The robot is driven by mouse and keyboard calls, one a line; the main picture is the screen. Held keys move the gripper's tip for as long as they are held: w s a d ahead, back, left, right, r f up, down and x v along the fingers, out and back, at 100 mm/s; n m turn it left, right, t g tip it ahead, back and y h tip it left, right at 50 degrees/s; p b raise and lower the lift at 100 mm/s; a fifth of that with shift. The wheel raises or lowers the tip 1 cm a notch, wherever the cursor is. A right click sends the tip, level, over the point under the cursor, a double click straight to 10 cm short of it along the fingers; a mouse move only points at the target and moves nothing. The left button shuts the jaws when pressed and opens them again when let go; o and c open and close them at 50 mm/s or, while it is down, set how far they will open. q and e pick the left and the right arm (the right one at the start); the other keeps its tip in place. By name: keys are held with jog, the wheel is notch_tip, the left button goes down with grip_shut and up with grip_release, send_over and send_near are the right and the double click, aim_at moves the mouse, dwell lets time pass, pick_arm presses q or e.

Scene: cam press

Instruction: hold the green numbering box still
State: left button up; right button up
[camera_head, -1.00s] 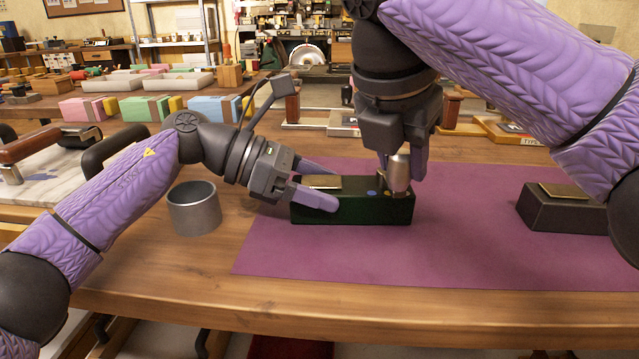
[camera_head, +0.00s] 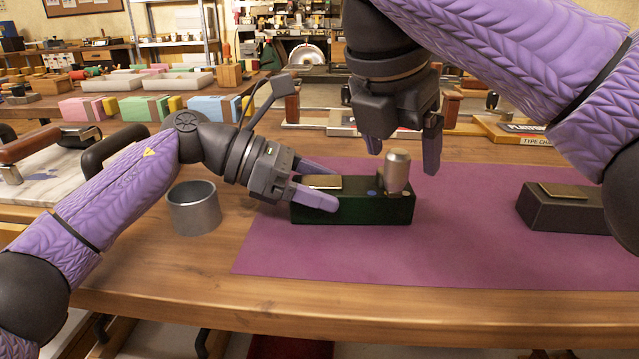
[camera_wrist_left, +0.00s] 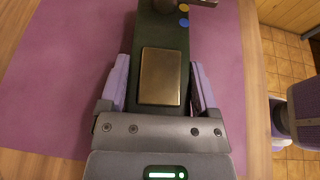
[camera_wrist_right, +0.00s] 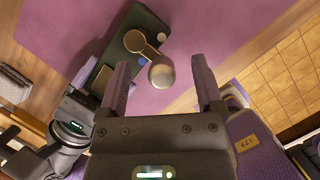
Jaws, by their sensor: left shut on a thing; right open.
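The dark green numbering box (camera_head: 345,210) sits on the purple mat, with a brass plate (camera_head: 321,182) on its left part and coloured dots on top. My left gripper (camera_head: 325,187) is shut on it, a finger along each long side; the left wrist view shows the box (camera_wrist_left: 179,38) between the fingers. A metal cylinder-shaped knob (camera_head: 398,171) stands at the box's right end.
A dark box with a brass plate (camera_head: 563,190) sits at the mat's right. A grey metal cup (camera_head: 194,208) stands on the wood left of the mat (camera_head: 330,262). Trays and a labelled box (camera_head: 525,132) are behind. The mat's front is clear.

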jog(key=shift+r, duration=2.35)
jog(key=shift+s+r, duration=0.1)
jog(key=shift+r, duration=0.15)
jog(key=s+a, duration=0.8)
jog(key=s, duration=0.1)
jog(key=shift+s+r, duration=0.25)
jog(key=shift+r, duration=0.05)
pick_arm(q)
jog(key=o, duration=1)
pick_arm(e)
jog(key=shift+d, duration=0.1)
